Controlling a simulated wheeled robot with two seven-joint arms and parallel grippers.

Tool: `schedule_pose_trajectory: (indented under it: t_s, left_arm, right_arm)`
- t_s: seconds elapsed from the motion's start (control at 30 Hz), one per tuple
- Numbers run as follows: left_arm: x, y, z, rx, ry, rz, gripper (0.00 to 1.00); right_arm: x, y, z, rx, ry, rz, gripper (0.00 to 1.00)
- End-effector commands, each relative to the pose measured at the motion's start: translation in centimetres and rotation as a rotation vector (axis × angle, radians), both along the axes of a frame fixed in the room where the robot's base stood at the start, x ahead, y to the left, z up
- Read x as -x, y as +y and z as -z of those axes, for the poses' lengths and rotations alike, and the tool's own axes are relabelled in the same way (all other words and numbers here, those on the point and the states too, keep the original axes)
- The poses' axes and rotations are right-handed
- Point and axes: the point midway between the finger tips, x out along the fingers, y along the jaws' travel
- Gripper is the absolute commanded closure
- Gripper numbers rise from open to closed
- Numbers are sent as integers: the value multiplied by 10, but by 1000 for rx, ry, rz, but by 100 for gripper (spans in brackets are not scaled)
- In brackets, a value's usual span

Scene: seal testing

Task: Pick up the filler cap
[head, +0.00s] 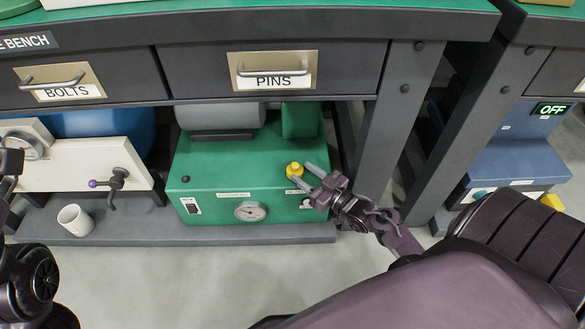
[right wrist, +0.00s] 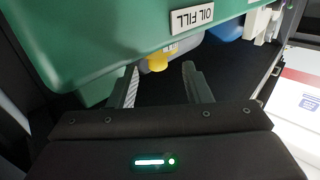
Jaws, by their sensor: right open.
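The yellow filler cap (head: 295,169) sits on top of the green machine (head: 212,186), near its front right edge. My right gripper (head: 303,176) reaches in from the right, open, its fingertips close by the cap. I cannot tell whether a finger touches the cap. Only dark links of my left arm show at the left edge, without clear fingers.
A bench with drawers marked BOLTS (head: 66,91) and PINS (head: 273,81) overhangs the machine. A dark bench leg (head: 390,120) stands right of the machine. The floor in front is clear.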

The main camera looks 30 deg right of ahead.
Motion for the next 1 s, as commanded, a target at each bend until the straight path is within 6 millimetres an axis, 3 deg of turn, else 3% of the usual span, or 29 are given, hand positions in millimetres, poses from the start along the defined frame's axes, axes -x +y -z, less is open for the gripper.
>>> schedule_pose_trajectory:
  t_s: [0.3,0.6,0.93,1.0]
  left_arm:
    - [13,-6,-8,-9,-70,1,64]
    - [14,-7,-11,-10,-75,2,64]
    - [14,-6,-11,-10,-75,2,64]
    - [14,-6,-11,-10,-75,2,64]
  right_arm:
    - [-42,7,-2,-2,-3,0,56]
    - [-46,8,-4,-1,1,0,56]
    - [-46,8,-4,0,1,0,99]
    - [-46,8,-4,0,1,0,100]
